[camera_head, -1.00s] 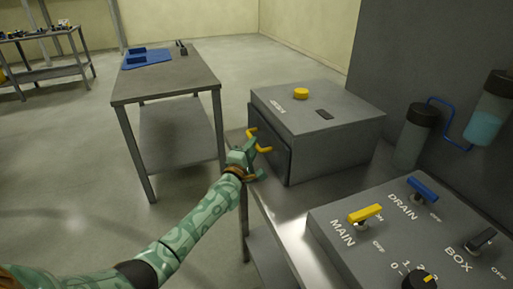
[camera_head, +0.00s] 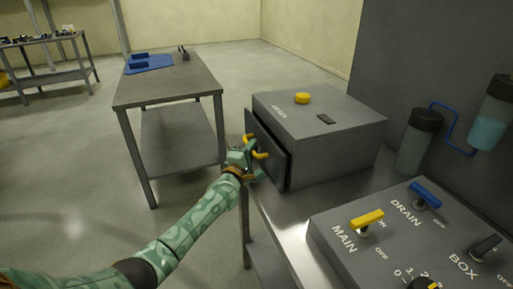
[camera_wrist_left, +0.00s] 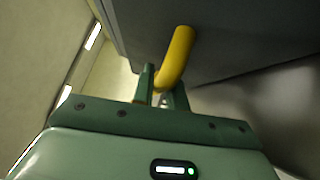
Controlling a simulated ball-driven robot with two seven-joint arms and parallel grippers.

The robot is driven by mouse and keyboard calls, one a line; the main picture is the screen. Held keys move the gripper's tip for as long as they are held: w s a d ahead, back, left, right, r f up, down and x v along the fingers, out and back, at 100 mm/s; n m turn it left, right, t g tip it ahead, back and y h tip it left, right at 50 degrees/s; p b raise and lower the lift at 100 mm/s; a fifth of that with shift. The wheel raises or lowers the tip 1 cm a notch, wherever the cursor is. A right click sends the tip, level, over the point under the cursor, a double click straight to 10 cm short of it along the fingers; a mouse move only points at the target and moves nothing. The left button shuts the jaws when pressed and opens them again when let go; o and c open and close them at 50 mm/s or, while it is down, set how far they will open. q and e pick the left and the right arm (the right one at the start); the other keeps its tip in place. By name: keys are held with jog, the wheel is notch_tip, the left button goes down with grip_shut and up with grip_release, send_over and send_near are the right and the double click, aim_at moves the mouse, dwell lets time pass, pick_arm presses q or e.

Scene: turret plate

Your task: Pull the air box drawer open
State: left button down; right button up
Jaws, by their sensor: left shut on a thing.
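The grey air box (camera_head: 325,130) stands on the metal bench, with a yellow knob (camera_head: 302,98) on its top. Its drawer front (camera_head: 268,152) stands a little out from the box, with a dark gap between them. My left gripper (camera_head: 252,156) is shut on the yellow drawer handle (camera_head: 261,155) at the drawer's left face. In the left wrist view the handle (camera_wrist_left: 179,58) runs down between the two fingers (camera_wrist_left: 160,88). The inside of the drawer is hidden. My right gripper is not in view.
A control panel with a yellow MAIN lever (camera_head: 367,217) and a blue DRAIN lever (camera_head: 425,192) lies at the front right. Filter bottles (camera_head: 418,140) stand behind it. A separate table (camera_head: 170,85) stands to the left, with open floor in front.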

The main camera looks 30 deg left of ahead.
pick_arm(q)
jog(key=s+a+p, duration=0.2)
jog(key=s+a, duration=1)
jog(key=s, duration=0.2)
jog(key=shift+a, duration=0.2)
jog(key=c, duration=1.7)
grip_release()
jog(key=s+d+f+p, duration=0.1)
jog(key=s+f+p, duration=0.1)
jog(key=s, duration=1.4)
jog(key=shift+f+p, duration=0.15)
jog(key=shift+p, duration=0.45)
jog(key=shift+s, duration=0.1)
